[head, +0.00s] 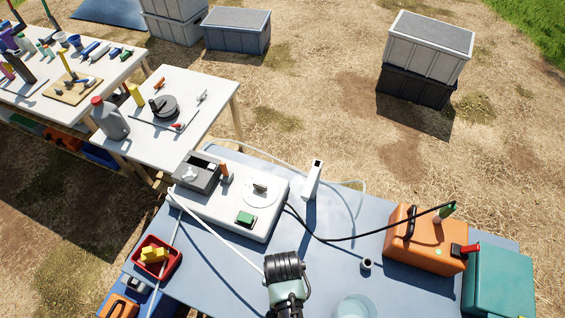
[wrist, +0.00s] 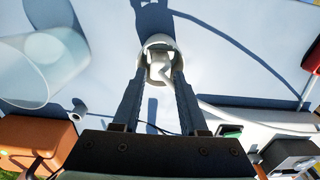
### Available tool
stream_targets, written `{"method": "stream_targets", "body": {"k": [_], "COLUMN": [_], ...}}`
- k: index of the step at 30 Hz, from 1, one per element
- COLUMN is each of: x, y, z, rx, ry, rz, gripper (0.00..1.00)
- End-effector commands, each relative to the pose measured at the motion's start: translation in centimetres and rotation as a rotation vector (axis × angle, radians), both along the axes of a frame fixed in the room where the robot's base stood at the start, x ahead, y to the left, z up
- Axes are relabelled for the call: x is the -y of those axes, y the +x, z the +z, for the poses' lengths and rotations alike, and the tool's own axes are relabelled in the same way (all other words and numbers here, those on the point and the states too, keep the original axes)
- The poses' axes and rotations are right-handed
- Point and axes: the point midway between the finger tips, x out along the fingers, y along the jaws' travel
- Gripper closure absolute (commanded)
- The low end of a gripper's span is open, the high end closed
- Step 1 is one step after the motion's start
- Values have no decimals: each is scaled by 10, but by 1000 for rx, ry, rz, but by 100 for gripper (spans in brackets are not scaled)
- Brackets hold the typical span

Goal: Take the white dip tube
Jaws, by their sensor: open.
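The white dip tube (head: 218,234) shows in the head view as a long thin white line from the white pump unit's left end to beside my arm. In the wrist view a white tube (wrist: 250,115) runs from the right to a white rounded end piece (wrist: 158,48) between my fingertips. My gripper (wrist: 160,70) is open, with one finger on each side of this piece. Whether the fingers touch it I cannot tell. In the head view my wrist hides the fingers and the tube's near end.
The white pump unit (head: 190,208) stands behind on the blue table (head: 340,215). An orange case (head: 418,250) and a teal box (head: 500,285) stand to the right. A clear beaker (head: 355,307) is near my gripper. A red tray (head: 170,268) is at left.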

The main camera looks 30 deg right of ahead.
Motion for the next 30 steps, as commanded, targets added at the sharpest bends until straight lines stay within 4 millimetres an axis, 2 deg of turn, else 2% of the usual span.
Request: {"method": "stream_targets", "body": {"k": [6,15,16,23,30], "x": [-1,-1,-1,-1,-1], "y": [0,0,0,0,0], "z": [-23,-28,-28,-28,-27], "rx": [-1,1,1,1,1], "ry": [1,1,1,1,1], "rz": [0,0,0,0,0], "gripper": [57,57,59,100,100]}}
